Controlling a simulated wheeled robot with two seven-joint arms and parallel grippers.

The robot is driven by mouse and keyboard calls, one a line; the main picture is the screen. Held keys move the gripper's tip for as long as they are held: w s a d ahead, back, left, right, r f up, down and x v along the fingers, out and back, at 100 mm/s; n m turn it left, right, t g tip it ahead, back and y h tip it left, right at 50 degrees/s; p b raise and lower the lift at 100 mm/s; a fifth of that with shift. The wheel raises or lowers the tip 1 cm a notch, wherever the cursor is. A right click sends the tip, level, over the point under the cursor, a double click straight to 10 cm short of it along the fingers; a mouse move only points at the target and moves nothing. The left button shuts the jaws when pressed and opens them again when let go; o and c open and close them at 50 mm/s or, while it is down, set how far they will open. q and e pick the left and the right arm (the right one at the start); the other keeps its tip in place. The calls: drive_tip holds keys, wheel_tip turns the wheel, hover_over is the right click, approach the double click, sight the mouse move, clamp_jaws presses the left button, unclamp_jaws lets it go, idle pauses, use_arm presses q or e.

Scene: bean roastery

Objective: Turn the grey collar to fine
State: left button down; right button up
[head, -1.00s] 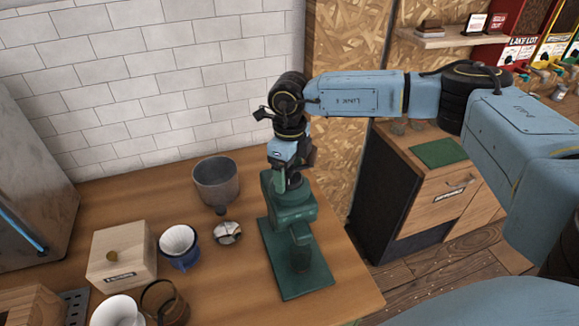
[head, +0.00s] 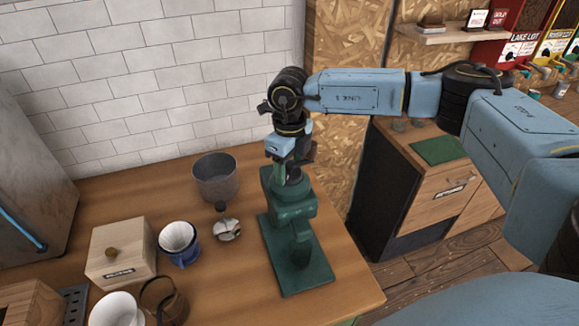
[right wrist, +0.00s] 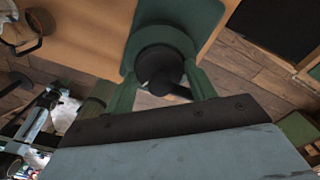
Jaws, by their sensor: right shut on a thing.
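The green grinder (head: 292,213) stands upright on its green base plate (head: 302,275) near the right end of the wooden counter. The dark grey collar (head: 294,176) is at its top, partly hidden by my gripper. My right gripper (head: 288,173) reaches down from above and is shut on the collar. I cannot read any fineness mark. My left gripper is not in view.
The tiled wall is behind; the counter's edge is close on the right.

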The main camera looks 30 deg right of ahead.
drive_tip(key=o, duration=1)
wheel_tip(320, 180, up, 14)
drive_tip(key=b, duration=0.3)
drive_tip(key=shift+f, duration=0.25)
